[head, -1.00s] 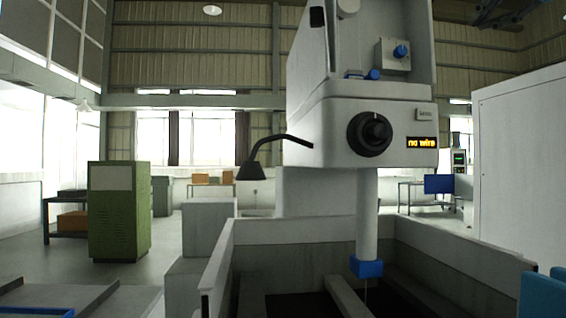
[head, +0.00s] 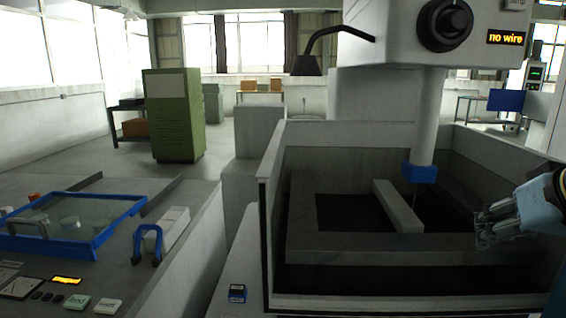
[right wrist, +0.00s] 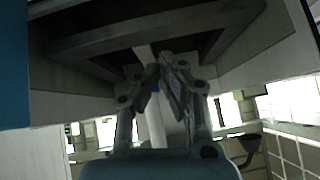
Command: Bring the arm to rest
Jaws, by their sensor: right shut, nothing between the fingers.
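My right gripper (head: 498,222) comes in from the right edge in the head view, at the right side of the machine's open tank (head: 270,215). Its fingers are together and hold nothing. In the right wrist view the gripper's fingers (right wrist: 166,80) are closed in front of the tank's dark interior. Whether they touch the tank cannot be told. My left gripper is not in view.
The machine head (head: 395,35) reads "no wire", with a blue-tipped column (head: 420,172) above a grey bar (head: 397,206) in the tank. Left is a bench with a blue-framed glass lid (head: 95,245) and a blue horseshoe-shaped piece (head: 136,245). A green cabinet (head: 173,115) stands behind.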

